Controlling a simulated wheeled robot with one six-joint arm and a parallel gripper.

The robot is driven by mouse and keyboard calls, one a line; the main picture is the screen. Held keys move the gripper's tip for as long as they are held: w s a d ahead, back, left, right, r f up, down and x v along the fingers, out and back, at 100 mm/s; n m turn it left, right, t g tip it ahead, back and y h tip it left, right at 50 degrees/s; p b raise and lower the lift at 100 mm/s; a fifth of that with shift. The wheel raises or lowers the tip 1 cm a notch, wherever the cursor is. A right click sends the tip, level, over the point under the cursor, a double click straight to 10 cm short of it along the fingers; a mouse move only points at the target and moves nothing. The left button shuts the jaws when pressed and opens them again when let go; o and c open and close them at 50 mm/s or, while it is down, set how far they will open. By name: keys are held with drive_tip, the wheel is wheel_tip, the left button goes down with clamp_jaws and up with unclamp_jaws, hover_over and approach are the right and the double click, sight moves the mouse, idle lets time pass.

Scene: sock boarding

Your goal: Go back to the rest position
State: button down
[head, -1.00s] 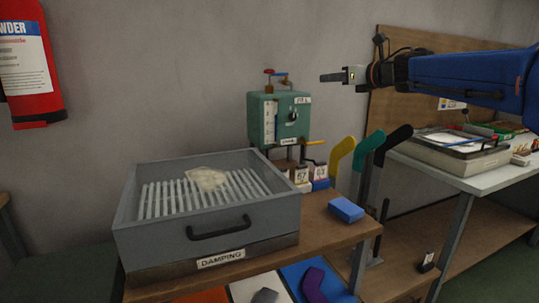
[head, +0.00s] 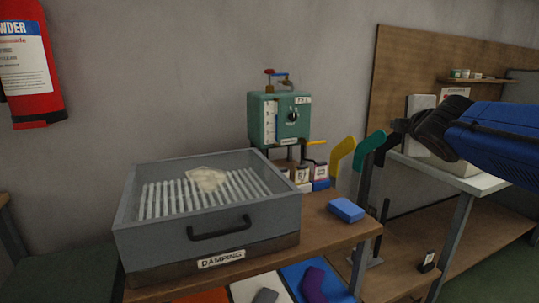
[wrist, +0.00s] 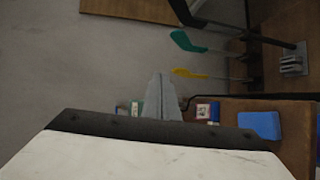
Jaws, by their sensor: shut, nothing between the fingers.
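My gripper (head: 398,125) is at the end of my blue arm, at the right of the head view, above the right-hand table. Its fingers are mostly hidden there by my wrist. In the wrist view its grey fingers (wrist: 161,97) are together and hold nothing. They are in front of the wall and the coloured boards, apart from them.
A grey damping box (head: 150,252) with a pale cloth (head: 207,179) stands on the wooden table. Behind it are a green machine (head: 265,118), a yellow board (head: 340,155) and a teal board (head: 368,146). A blue block (head: 346,209) lies at the table's right.

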drive_tip(key=s+a+f+m+g+y, duration=0.1)
drive_tip(key=s+f+m+g, duration=0.4)
drive_tip(key=s+f, duration=1)
drive_tip(key=s+a+f+m+g+y, duration=0.1)
drive_tip(key=s+a+f+m+g, duration=0.3)
drive_tip(key=s+f+m, duration=0.7)
drive_tip(key=s+f+g, duration=0.1)
drive_tip(key=s+f, duration=0.3)
drive_tip(key=f, duration=0.1)
drive_tip(key=shift+f+g, duration=0.15)
drive_tip(key=shift+g, duration=0.15)
